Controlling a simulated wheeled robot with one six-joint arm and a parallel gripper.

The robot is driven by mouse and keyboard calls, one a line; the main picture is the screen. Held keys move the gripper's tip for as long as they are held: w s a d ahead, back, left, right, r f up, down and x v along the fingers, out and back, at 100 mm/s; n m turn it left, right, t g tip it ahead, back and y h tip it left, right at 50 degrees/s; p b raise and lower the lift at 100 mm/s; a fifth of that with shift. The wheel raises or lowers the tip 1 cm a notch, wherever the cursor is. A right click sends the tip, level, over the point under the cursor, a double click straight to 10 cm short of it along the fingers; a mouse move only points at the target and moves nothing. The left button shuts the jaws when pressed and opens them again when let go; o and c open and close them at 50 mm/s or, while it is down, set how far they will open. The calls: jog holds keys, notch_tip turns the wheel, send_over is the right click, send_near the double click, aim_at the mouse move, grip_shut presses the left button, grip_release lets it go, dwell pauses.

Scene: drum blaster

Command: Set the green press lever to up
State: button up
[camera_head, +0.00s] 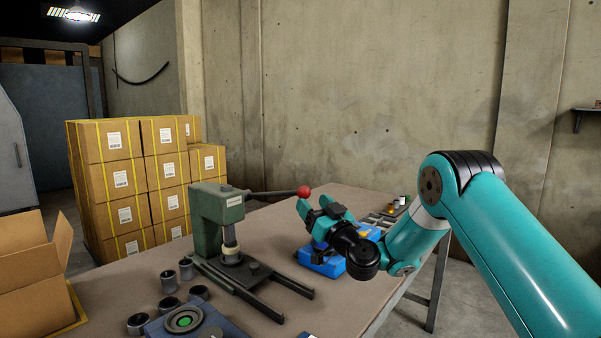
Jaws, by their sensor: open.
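The green press (219,225) stands on the table at the middle left, with its ram over a round base part. Its lever (272,195) sticks out to the right from the press head, roughly level, and ends in a red ball knob (304,191). My gripper (318,205) is open beside the knob, just to its right and below it in the picture. I cannot tell whether a finger touches the knob. Nothing shows between the fingers. My teal arm comes in from the right.
A blue thing (322,262) lies on the table behind and under my gripper. Small dark cylinders (169,281) and a blue-grey fixture with a green button (184,320) are at the front left. A tray with small items (383,217) is at the far right. Stacked cartons (125,185) stand behind.

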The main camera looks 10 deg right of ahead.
aim_at(308, 195)
jog(key=shift+r+p+x, duration=0.15)
jog(key=shift+p+x, duration=0.9)
jog(key=shift+p, duration=1.25)
jog(key=shift+r+p+x, duration=0.15)
jog(key=shift+p+x, duration=0.9)
jog(key=shift+p, duration=1.25)
jog(key=shift+f+p+x, duration=0.25)
jog(key=shift+p+x, duration=0.25)
jog(key=shift+x, duration=0.7)
grip_shut()
jog(key=shift+r, duration=0.1)
